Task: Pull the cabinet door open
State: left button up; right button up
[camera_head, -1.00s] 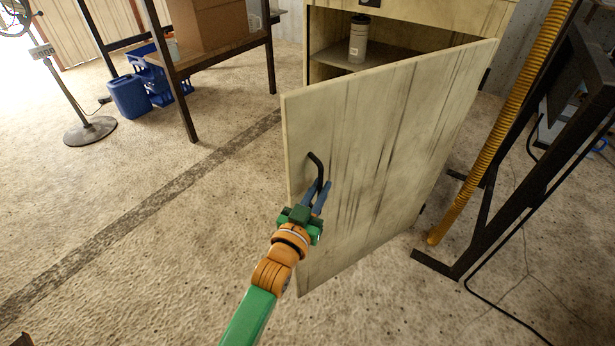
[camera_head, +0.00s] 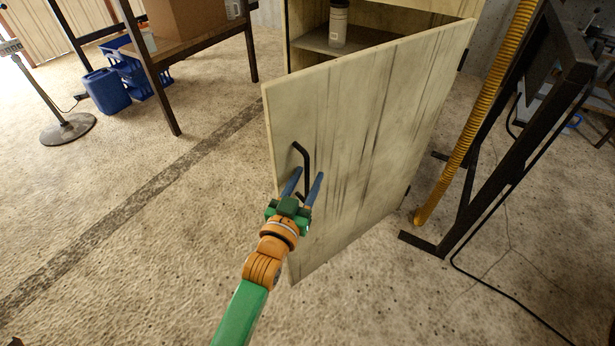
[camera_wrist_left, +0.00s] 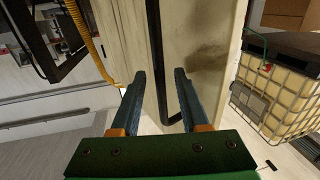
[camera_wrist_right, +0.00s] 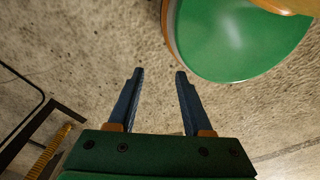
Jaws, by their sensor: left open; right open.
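The pale, streaked cabinet door (camera_head: 375,135) stands swung out wide from the cabinet, with the shelf inside showing. Its black bar handle (camera_head: 305,165) is upright near the door's free edge. My left gripper (camera_head: 303,184) is open, with its blue fingers on either side of the handle's lower part. In the left wrist view the handle (camera_wrist_left: 160,65) runs down between the spread fingers of my left gripper (camera_wrist_left: 166,75); I cannot tell whether they touch it. My right gripper (camera_wrist_right: 160,75) is open and empty over the floor, seen only in the right wrist view.
A grey bottle (camera_head: 338,25) stands on the cabinet shelf. A yellow hose (camera_head: 480,115) and a dark metal frame (camera_head: 500,160) stand close to the right of the door. A table (camera_head: 200,40) and blue canister (camera_head: 105,90) are at the back left. The floor left of the door is clear.

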pick_arm(q)
jog(key=v, duration=0.6)
jog(key=shift+s, duration=0.3)
